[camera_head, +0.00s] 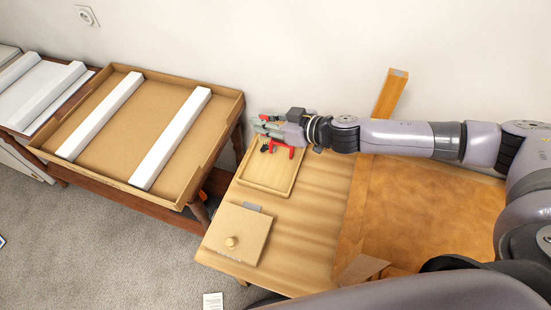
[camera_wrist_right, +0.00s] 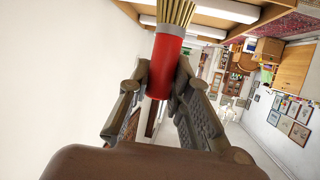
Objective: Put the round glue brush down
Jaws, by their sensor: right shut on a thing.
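The round glue brush (camera_wrist_right: 166,62), with a red body, a pale metal band and straw-coloured bristles, stands between the fingers of my right gripper (camera_wrist_right: 160,80) in the right wrist view. The gripper is shut on it. In the head view my right gripper (camera_head: 265,127) reaches in from the right, over the back of a shallow wooden tray (camera_head: 262,183). The brush is hard to make out there. Red and dark parts (camera_head: 284,149) show just below the gripper; I cannot tell whether they touch the tray. My left gripper is not in view.
On the wooden table, a flat square board with a round knob (camera_head: 231,242) lies in front of the tray. Bare tabletop (camera_head: 316,215) is free to the right. A cardboard tray (camera_head: 190,106) with two white bars stands on the left table. A wooden post (camera_head: 390,95) rises behind my arm.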

